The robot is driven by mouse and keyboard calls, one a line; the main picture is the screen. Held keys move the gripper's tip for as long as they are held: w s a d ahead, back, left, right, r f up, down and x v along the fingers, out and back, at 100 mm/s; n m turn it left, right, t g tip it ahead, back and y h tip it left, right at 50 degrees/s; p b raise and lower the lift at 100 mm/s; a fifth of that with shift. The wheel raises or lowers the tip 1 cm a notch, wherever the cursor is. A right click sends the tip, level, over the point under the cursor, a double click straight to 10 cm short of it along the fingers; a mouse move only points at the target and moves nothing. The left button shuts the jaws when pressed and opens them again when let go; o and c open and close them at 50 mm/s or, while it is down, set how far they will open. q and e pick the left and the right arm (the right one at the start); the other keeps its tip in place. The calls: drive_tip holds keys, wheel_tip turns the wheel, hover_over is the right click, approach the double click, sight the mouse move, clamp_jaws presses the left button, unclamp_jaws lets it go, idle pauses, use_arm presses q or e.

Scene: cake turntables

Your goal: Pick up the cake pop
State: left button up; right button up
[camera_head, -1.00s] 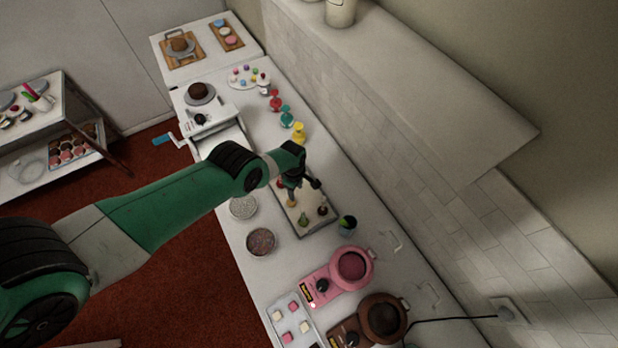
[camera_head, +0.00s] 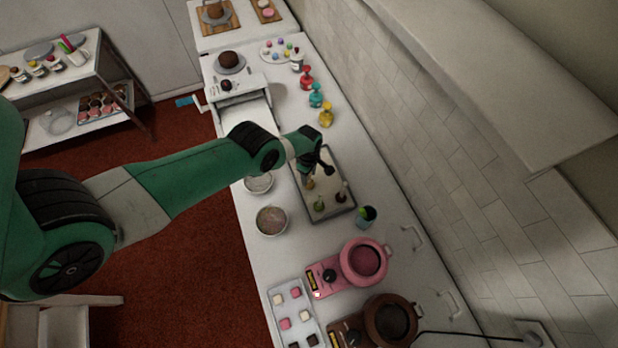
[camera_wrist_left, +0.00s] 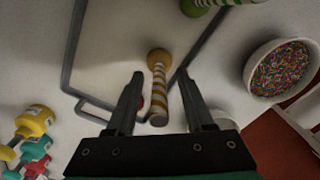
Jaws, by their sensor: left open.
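A cake pop with a golden-brown ball (camera_wrist_left: 160,57) and a brown-and-white striped stick shows in the left wrist view. Its stick lies between the fingers of my left gripper (camera_wrist_left: 160,82), which is open, with gaps on both sides. In the head view the same gripper (camera_head: 321,170) hangs over the tray (camera_head: 349,213), close to a yellowish pop (camera_head: 310,183). The green one partly shows at the wrist view's top (camera_wrist_left: 195,8). My right gripper is not in view.
A sprinkle bowl (camera_head: 271,220) and a pale bowl (camera_head: 258,183) stand left of the tray. A dark cup (camera_head: 366,216) and a pink machine (camera_head: 364,261) are nearby. Red, teal and yellow bottles (camera_head: 326,115) stand behind. A tiled wall (camera_head: 440,180) bounds the right.

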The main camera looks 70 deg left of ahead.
use_arm(q)
drive_tip(key=shift+f, duration=0.1)
drive_tip(key=shift+c, duration=0.3)
clamp_jaws()
idle(1.1)
